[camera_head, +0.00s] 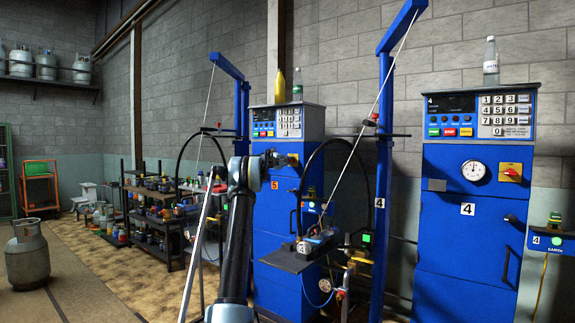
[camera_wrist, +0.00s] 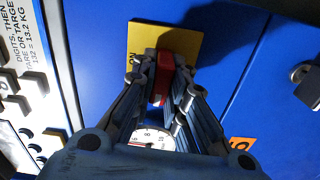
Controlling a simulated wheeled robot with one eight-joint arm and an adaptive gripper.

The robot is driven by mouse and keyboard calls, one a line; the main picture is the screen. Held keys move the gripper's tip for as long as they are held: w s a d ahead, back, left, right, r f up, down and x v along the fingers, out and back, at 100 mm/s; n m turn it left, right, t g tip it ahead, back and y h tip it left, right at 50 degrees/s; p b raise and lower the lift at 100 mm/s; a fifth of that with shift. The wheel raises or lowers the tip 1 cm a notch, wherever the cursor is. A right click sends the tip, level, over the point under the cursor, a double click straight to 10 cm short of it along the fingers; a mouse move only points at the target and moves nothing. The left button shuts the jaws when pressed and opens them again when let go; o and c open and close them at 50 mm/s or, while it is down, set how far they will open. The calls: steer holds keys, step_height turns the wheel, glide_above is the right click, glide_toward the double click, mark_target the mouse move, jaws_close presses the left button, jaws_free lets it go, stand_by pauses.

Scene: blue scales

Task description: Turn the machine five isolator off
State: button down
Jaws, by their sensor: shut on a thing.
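Machine five (camera_head: 272,215) is a blue cabinet with an orange 5 label, at the middle of the head view. Its isolator is a red handle (camera_wrist: 163,78) on a yellow plate (camera_wrist: 188,38). In the head view the yellow plate (camera_head: 293,159) shows only in part beside my gripper (camera_head: 276,160). In the wrist view my gripper (camera_wrist: 162,72) has its fingers on both sides of the red handle and is shut on it. The handle's lower part is hard to make out between the fingers.
A dial gauge (camera_wrist: 152,139) sits close below the fingers in the wrist view, with a keypad (camera_wrist: 18,105) at left. Machine four (camera_head: 466,225) stands at right with its own red-and-yellow isolator (camera_head: 511,172). A blue post (camera_head: 383,180) and slanted rod stand between the machines.

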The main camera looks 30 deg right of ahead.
steer(key=shift+w+a+f+n, duration=0.15)
steer(key=shift+w+a+n, duration=0.1)
steer(key=shift+n, duration=0.35)
steer(key=c, duration=1.6)
jaws_free()
steer(key=shift+f, duration=0.1)
steer(key=shift+s+d, duration=0.15)
steer(key=v, duration=1.2)
